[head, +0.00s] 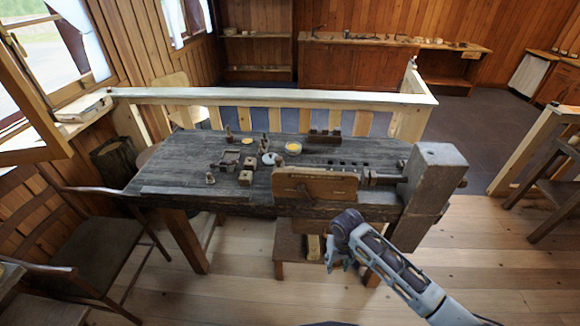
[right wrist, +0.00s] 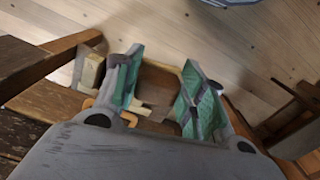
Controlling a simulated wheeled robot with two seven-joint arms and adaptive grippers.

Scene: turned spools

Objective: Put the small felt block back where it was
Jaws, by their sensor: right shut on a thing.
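My right gripper (head: 340,262) is low in front of the workbench (head: 185,170), beside a low wooden stool (head: 288,240). In the right wrist view the teal-padded fingers of my right gripper (right wrist: 160,82) are closed on a small brown block (right wrist: 158,92), which looks like the small felt block. Its outline is partly hidden by the fingers, and it cannot be made out in the head view. My left gripper is not in view.
A chair (head: 85,235) stands at the left. Pale pieces (right wrist: 92,70) lie beside the gripper. Open floor is at the front right.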

